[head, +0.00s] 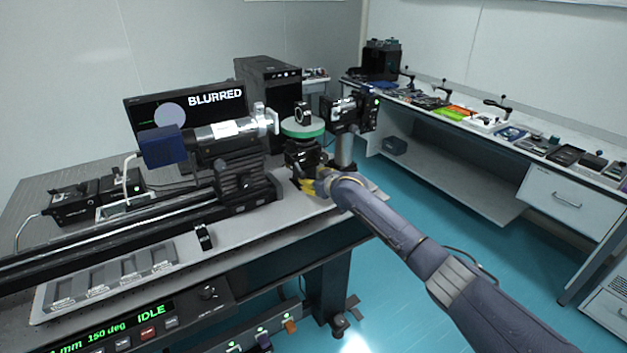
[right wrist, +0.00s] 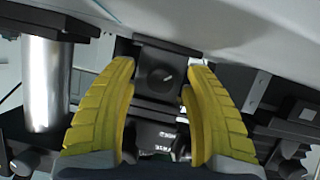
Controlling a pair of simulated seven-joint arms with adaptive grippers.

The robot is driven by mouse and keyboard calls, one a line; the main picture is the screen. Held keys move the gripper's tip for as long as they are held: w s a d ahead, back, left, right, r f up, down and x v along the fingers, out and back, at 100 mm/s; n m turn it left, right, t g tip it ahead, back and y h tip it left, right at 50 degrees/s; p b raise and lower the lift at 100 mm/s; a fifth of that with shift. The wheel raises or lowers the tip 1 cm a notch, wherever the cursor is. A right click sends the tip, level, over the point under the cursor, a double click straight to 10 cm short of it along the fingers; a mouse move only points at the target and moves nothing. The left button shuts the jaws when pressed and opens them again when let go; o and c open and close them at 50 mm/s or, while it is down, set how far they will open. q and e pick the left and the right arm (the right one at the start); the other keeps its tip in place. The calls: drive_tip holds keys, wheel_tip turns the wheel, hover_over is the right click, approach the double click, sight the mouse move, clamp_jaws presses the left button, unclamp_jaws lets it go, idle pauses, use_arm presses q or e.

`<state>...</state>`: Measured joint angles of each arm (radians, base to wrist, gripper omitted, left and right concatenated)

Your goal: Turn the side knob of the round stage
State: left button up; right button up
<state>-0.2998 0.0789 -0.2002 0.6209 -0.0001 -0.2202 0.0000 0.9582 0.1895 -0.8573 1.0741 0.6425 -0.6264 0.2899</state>
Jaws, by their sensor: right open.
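The round stage (head: 303,128) has a green rim and stands on a black mount near the right end of the rail. In the right wrist view a dark block carries a round side knob (right wrist: 166,73) with a light pointer mark. My right gripper (head: 308,184) is at the lower part of the stage's mount. In the right wrist view its yellow fingers (right wrist: 160,85) are open, one on each side of the knob, with gaps between them and the block. Whether the fingertips reach level with the knob is hard to tell. My left gripper is not in view.
A screen (head: 215,97) reading "BLURRED" stands behind a horizontal barrel (head: 222,132). A camera-like device on a silver post (head: 345,150) stands right of the stage, close to my right gripper. The control panel (head: 110,335) at the table front reads "IDLE".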

drive_tip(key=shift+o, duration=0.2)
clamp_jaws()
idle(0.4)
drive_tip(key=shift+f+n+h, duration=0.1)
drive_tip(key=shift+n+h, duration=0.2)
drive_tip(key=shift+n, duration=0.2)
drive_tip(key=shift+c, duration=0.2)
unclamp_jaws()
drive_tip(key=shift+s, duration=0.1)
drive_tip(key=v, duration=1.2)
